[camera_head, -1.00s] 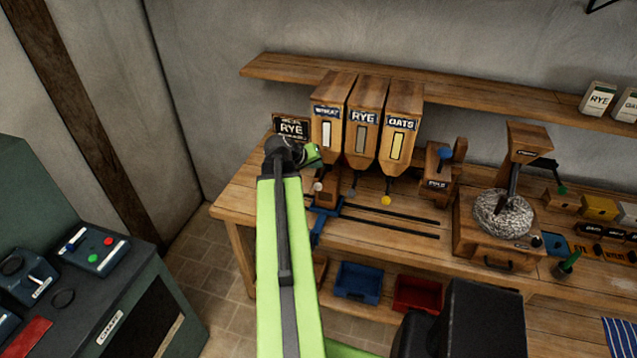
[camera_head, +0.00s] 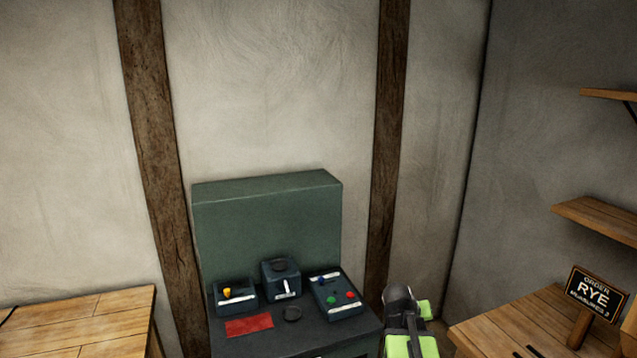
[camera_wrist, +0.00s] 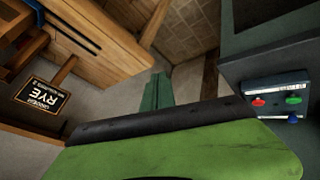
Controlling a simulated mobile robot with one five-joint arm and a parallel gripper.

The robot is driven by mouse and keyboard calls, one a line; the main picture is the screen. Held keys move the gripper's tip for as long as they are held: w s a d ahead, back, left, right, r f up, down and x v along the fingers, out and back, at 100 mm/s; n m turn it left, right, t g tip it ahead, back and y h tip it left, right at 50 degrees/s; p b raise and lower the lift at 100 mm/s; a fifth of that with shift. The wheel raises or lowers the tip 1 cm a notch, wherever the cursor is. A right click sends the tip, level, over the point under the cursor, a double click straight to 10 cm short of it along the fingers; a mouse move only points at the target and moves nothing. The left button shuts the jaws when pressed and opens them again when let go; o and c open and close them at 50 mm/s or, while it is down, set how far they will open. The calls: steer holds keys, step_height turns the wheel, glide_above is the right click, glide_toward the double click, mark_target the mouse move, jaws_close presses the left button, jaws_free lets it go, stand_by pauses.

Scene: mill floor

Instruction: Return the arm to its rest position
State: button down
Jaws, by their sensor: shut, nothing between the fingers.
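My arm (camera_head: 410,340), green with a black joint, shows at the bottom of the head view, right of the dark green console. In the wrist view my gripper (camera_wrist: 157,92) shows as narrow dark green fingers close together beyond the black and green housing. It is shut and empty, apart from the bench and the console. In the head view the fingers are not clear.
The console (camera_head: 266,215) carries a box with green and red buttons (camera_head: 337,297), two other control boxes and a red plate (camera_head: 249,324). A workbench (camera_head: 530,320) with a RYE order sign (camera_head: 594,294) stands right, shelves above. A wooden table (camera_head: 85,315) stands left.

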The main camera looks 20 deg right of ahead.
steer(key=w+a+f+n+y+b, duration=0.1)
steer(key=w+a+f, duration=0.15)
steer(key=a, duration=0.55)
steer(key=w+a+f+n+y+b, duration=0.1)
steer(key=a+f, duration=0.2)
steer(key=a, duration=0.4)
steer(key=s+a+f+n+g+y+b, duration=0.1)
steer(key=s+a+f+y, duration=0.1)
steer(key=a, duration=0.7)
steer(key=s+a+f+n+g+y+b, duration=0.1)
steer(key=s+a, duration=0.4)
steer(key=a, duration=0.5)
steer(key=shift+s+a+f+n+g+y, duration=0.25)
steer(key=shift+f+n+g+y, duration=0.25)
steer(key=shift+f+y, duration=0.4)
steer(key=shift+w, duration=0.1)
steer(key=shift+d, duration=0.15)
